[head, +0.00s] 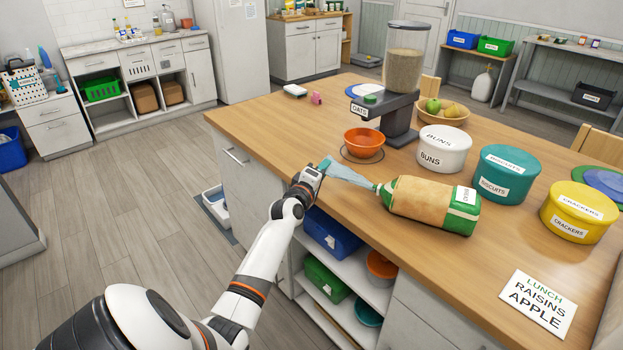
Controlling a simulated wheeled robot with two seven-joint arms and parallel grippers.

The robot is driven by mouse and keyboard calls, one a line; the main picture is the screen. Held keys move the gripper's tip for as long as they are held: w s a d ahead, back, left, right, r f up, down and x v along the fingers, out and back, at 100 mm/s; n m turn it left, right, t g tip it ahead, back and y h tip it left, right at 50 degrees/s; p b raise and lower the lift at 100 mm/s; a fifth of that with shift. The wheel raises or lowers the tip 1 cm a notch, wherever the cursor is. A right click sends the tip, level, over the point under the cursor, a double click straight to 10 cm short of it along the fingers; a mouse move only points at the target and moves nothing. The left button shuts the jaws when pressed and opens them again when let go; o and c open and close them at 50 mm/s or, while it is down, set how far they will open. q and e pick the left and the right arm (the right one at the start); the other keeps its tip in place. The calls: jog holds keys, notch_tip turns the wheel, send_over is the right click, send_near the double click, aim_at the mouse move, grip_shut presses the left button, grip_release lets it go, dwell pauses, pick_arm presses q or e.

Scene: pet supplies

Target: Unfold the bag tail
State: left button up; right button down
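A bag (432,203) with a tan middle, green ends and a white label lies on its side near the front edge of the wooden counter. Its pale blue tail (350,176) stretches out from the narrow green neck toward the left, widening to its free end. My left gripper (322,168) is at that free end, over the counter's front edge, and appears shut on the tail. The fingertips are small and partly hidden by the gripper body. My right gripper is not in view.
An orange bowl (364,142) sits behind the tail, near the oats dispenser (402,75). A white buns tin (444,150), teal biscuits tin (505,174) and yellow crackers tin (577,212) stand behind and right of the bag. A lunch card (538,304) lies at front right.

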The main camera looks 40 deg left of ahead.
pick_arm(q)
jog(key=v, duration=0.8)
jog(key=shift+s, duration=0.4)
jog(key=shift+d, duration=0.15)
